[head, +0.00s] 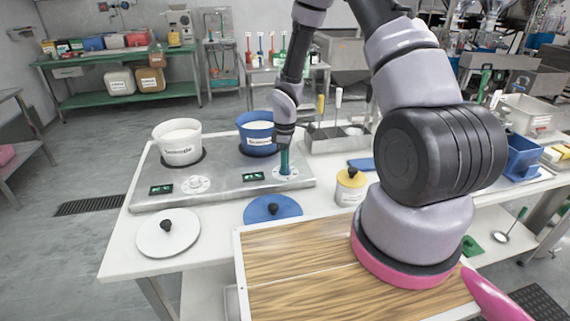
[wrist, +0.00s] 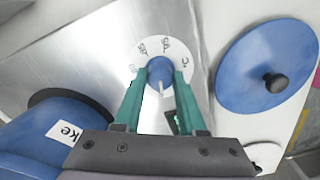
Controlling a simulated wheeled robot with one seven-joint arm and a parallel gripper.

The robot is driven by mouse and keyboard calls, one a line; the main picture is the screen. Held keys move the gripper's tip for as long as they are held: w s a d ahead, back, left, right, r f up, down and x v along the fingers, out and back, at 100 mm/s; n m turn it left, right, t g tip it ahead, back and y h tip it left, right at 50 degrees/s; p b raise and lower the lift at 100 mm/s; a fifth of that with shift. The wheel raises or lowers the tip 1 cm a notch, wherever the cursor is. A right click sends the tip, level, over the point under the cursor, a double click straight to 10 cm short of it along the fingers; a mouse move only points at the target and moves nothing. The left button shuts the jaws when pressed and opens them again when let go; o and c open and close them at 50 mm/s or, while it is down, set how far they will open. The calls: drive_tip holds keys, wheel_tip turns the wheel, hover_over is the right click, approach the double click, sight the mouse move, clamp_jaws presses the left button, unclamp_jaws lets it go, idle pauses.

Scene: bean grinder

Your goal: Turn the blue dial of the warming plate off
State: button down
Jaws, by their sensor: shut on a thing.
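The warming plate (head: 225,182) is a long metal slab on the white table, with two pots on it. Its blue dial (wrist: 160,69) sits on a round white marked disc (wrist: 155,47) at the plate's right front. My gripper (wrist: 159,76) points down over the dial, with its teal fingers on either side of it, shut on it. A pale pointer on the dial points toward the gripper's base in the wrist view. The marks on the disc are too small to read surely. In the head view my gripper (head: 285,163) mostly hides the dial.
A white dial (head: 197,184) is at the plate's left front. Two small green displays (head: 161,190) are lit. A white pot (head: 178,148) and a blue pot (head: 254,139) stand behind. A white lid (head: 168,237), blue lid (head: 272,210) and yellow-topped jar (head: 350,190) are near.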

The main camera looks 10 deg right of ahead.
drive_tip(key=n, duration=0.4)
drive_tip(key=shift+n, duration=1.8)
drive_tip(key=shift+c, duration=2.4)
unclamp_jaws()
wheel_tip(320, 180, up, 11)
